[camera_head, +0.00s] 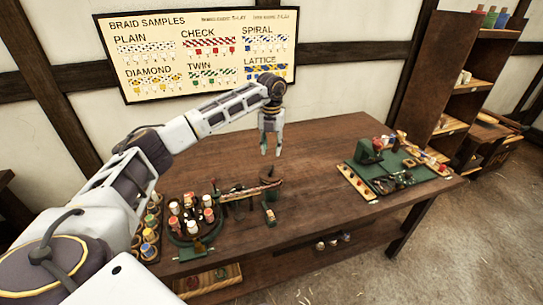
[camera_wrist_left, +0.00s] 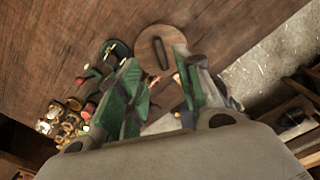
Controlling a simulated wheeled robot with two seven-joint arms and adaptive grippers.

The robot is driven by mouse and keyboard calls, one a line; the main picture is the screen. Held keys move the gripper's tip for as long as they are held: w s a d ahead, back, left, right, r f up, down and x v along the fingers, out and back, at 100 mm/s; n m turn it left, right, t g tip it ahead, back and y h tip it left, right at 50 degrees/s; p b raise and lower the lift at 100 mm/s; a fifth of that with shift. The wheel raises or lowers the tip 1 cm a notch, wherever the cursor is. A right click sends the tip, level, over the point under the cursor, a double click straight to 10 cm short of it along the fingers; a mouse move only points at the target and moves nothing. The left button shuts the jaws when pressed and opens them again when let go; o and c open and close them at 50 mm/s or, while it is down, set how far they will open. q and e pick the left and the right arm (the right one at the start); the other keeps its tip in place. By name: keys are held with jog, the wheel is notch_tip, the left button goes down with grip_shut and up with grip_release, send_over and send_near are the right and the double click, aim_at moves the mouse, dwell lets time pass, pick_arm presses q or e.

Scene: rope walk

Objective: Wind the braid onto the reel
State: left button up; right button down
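The braid (camera_head: 245,192), a thin reddish strand, runs from the stand of upright bobbins (camera_head: 190,218) toward a dark round piece (camera_head: 271,187) that looks like the reel. My left gripper (camera_head: 271,153) hangs above this piece, pointing down, with its fingers apart and nothing visible between them. In the left wrist view the two fingers (camera_wrist_left: 158,70) are spread. Beyond them lies a round wooden disc (camera_wrist_left: 147,42) with a dark bar on it; I cannot tell whether it is the reel. The fingers partly hide what lies below. My right gripper is not in view.
A green mat (camera_head: 390,181) with small tools and parts lies at the table's right. The back of the wooden table (camera_head: 320,140) is clear. A sample board (camera_head: 200,50) hangs on the wall.

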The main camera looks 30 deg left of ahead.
pick_arm(q)
jog(key=shift+r, duration=1.45)
